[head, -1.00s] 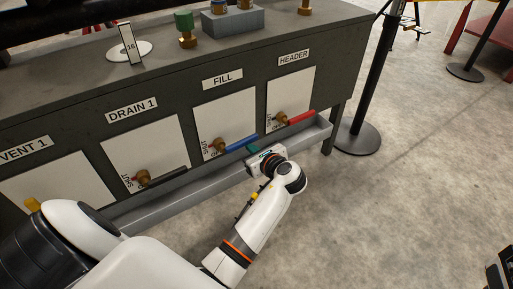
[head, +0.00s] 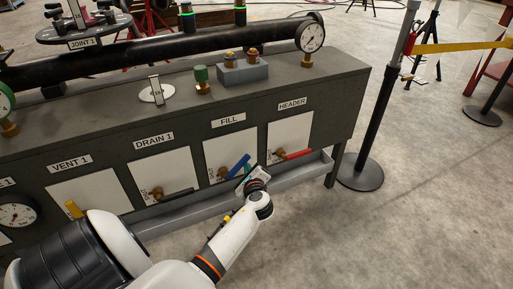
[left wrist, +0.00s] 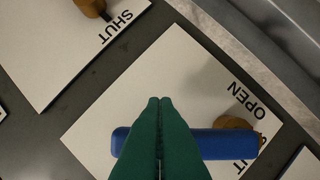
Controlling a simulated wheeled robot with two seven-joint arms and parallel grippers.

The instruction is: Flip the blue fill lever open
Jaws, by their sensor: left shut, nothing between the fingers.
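The blue fill lever (head: 238,165) sits on a brass valve (head: 222,173) on the white panel under the FILL label. In the head view it slants steeply up to the right. My left gripper (head: 243,177) is at the lever, just right of the valve. In the left wrist view, my green fingers (left wrist: 158,102) are shut with nothing between them. They cross in front of the blue lever (left wrist: 222,143), hiding part of it; I cannot tell whether they touch it. OPEN and SHUT marks show beside the brass fitting (left wrist: 236,124). My right gripper is not in view.
The red HEADER lever (head: 298,154) is close on the right, and the dark DRAIN 1 lever (head: 178,194) is on the left. A grey trough (head: 305,172) runs along the cabinet's lower front. A black post (head: 380,110) stands at the right.

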